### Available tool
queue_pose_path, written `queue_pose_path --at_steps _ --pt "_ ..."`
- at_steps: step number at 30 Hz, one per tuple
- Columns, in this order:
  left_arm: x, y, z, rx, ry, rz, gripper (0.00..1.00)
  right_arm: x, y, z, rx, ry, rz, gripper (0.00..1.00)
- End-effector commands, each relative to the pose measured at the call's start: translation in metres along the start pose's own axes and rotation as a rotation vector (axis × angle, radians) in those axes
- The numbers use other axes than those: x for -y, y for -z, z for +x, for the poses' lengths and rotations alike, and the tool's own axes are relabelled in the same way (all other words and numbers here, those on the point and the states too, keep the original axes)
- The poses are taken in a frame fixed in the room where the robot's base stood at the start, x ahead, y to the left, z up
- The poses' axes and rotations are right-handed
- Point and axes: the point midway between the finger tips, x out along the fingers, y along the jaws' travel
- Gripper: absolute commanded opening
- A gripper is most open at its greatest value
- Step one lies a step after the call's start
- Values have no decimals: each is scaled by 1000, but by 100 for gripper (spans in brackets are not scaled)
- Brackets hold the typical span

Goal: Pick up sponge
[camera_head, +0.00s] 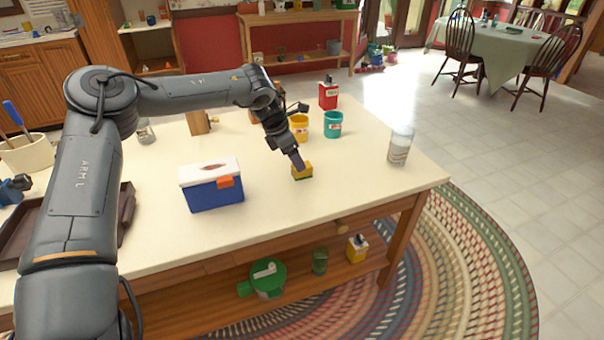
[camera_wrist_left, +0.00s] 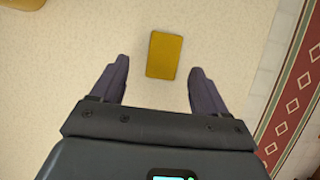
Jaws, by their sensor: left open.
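The sponge (camera_head: 302,173) is a small yellow block with a green underside, lying on the cream tabletop near its front edge. In the left wrist view the sponge (camera_wrist_left: 164,55) shows as a yellow rectangle just beyond the fingertips, between the lines of the two fingers. My left gripper (camera_head: 297,161) reaches down from above, with its fingertips at or just over the sponge. In the left wrist view the left gripper (camera_wrist_left: 160,72) is open with nothing between its fingers. I cannot tell whether a finger touches the sponge. My right gripper is not in view.
A blue cooler with a white lid (camera_head: 212,184) stands left of the sponge. A yellow cup (camera_head: 299,127), a teal cup (camera_head: 333,124) and a red can (camera_head: 328,95) stand behind it. A glass jar (camera_head: 399,147) is at the right. The tabletop between sponge and jar is clear.

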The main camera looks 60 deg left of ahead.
Motion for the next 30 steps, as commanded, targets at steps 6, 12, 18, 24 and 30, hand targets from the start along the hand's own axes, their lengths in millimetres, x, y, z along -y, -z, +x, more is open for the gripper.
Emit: queue_pose_path --at_steps 6,12,18,24,30 --pt "2 -1 26 -2 0 -1 74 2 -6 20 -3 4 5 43" --pt "3 -4 46 -2 0 -1 74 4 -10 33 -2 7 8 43" --pt "4 -5 51 -1 0 -1 74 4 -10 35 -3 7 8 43" --pt "4 -5 51 -1 0 0 70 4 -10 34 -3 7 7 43" --pt "4 -5 51 -1 0 0 39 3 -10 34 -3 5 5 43"
